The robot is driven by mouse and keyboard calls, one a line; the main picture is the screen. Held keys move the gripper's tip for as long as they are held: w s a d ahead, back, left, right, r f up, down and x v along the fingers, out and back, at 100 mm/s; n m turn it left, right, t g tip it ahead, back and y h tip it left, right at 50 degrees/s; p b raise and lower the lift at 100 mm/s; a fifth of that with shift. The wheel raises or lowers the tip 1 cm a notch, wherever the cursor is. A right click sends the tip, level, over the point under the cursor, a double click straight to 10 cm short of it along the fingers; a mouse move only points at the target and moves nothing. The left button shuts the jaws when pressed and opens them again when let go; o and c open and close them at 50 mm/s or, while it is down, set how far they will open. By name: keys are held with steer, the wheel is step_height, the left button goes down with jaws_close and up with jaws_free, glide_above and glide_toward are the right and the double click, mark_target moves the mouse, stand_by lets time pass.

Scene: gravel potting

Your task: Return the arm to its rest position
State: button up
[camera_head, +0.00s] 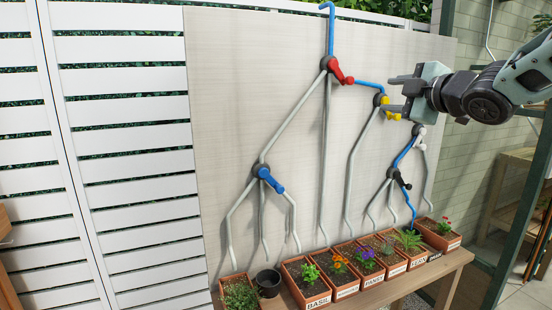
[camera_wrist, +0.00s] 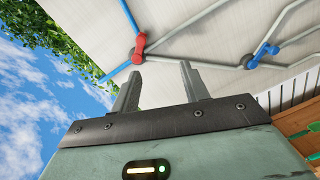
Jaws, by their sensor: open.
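My gripper (camera_head: 400,94) is at the upper right of the head view, in front of the pipe board. Its two fingers are apart with nothing between them, as the wrist view (camera_wrist: 160,88) also shows. The fingertips lie close to the yellow valve (camera_head: 386,108) in the picture; I cannot tell whether they touch it. My arm comes in from the right edge. The red valve (camera_head: 340,74) and blue valve (camera_head: 270,180) are left of my gripper, and the black valve (camera_head: 400,180) is below it.
A wooden bench (camera_head: 440,275) below the board (camera_head: 230,60) bears a row of labelled planters (camera_head: 318,300) and a small black pot (camera_head: 268,283). A white slatted fence (camera_head: 120,140) stands at left. A dark green post (camera_head: 520,210) stands at right.

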steer(key=s+a+f+m+g+h+p, duration=0.25)
steer(key=s+a+f+m+g, duration=0.5)
steer(key=s+a+f, duration=0.65)
steer(key=s+a+f+m+g+p, duration=0.1)
steer(key=s+f+g, duration=0.3)
steer(key=s, duration=0.8)
steer(key=s+a+f+m+g+h+p, duration=0.1)
steer(key=s+f+g, duration=0.4)
steer(key=s, duration=0.6)
steer(key=shift+s+a+f, duration=0.35)
steer(key=shift+a+f, duration=0.05)
steer(key=shift+f, duration=0.1)
steer(key=shift+w+h, duration=0.1)
steer(key=shift+h, duration=0.15)
steer(key=shift+c, duration=0.2)
